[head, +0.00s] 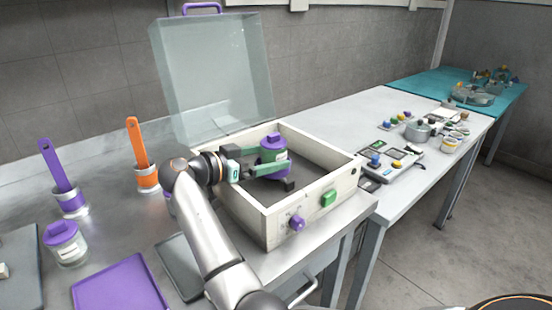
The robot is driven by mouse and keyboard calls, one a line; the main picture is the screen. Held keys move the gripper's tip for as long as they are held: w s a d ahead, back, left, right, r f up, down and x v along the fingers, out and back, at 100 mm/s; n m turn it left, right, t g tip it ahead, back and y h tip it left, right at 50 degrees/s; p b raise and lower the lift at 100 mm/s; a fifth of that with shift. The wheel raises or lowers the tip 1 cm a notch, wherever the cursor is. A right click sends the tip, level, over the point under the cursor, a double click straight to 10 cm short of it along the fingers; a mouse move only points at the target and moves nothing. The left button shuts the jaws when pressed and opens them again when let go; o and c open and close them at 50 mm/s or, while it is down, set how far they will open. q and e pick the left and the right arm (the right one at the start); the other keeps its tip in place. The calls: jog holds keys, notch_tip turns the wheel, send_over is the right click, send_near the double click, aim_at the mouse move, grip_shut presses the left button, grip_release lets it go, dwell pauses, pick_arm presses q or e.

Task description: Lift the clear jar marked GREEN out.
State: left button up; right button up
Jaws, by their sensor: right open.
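A jar with a purple lid (272,142) stands in the open cream box (314,205). I cannot read its label, and part of its body is hidden behind a finger. My right gripper (274,157) reaches into the box from the left, with its green-sided fingers open, one on either side of the jar. I cannot tell whether a finger touches it. Another clear jar with a purple lid and a white label (66,248) stands at the left on the metal table; its writing is too small to read. My left gripper is not in view.
The box's clear lid (212,75) is raised behind it; a purple knob (297,223) and green button (328,198) are on its front. Brushes with purple (55,165) and orange (136,142) handles stand left. A purple mat (120,285) lies in front. A white table (335,125) extends right.

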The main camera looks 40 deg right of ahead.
jog(key=c, duration=1.5)
